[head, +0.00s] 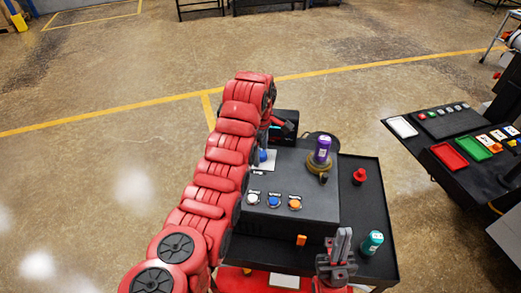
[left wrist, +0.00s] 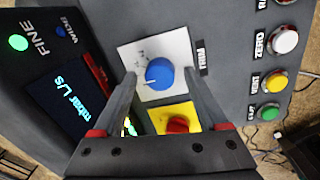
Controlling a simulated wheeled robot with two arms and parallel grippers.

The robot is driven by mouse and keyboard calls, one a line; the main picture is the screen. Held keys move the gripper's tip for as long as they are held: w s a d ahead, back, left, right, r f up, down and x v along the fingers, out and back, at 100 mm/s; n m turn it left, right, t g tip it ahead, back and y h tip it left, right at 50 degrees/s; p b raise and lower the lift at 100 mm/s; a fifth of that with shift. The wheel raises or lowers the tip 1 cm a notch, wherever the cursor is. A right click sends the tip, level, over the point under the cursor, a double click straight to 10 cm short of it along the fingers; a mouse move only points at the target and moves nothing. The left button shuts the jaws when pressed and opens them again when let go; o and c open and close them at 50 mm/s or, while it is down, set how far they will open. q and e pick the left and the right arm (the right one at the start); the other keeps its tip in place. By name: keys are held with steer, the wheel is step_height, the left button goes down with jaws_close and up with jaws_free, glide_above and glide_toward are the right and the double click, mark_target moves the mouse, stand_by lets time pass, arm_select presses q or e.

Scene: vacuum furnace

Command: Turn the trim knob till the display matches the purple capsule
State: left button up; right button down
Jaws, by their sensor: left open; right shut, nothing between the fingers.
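The purple capsule (head: 322,150) stands upright on a round holder (head: 319,166) on the dark console. My right gripper (head: 340,246) is shut and empty at the front of the console.
A red knob (left wrist: 177,125) on a yellow plate lies close to the trim knob. White, blue and orange buttons (head: 274,202) are on the console. A teal capsule (head: 372,242) and a red object (head: 359,176) stand on the right of the bench. A table with trays (head: 449,155) is further right.

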arm_select(q)
jaws_close()
stand_by(0.3)
steer(key=shift+m+b, duration=0.6)
steer(key=shift+m, duration=0.3)
steer(key=shift+m+b, duration=0.6)
steer(key=shift+m, duration=1.3)
jaws_free()
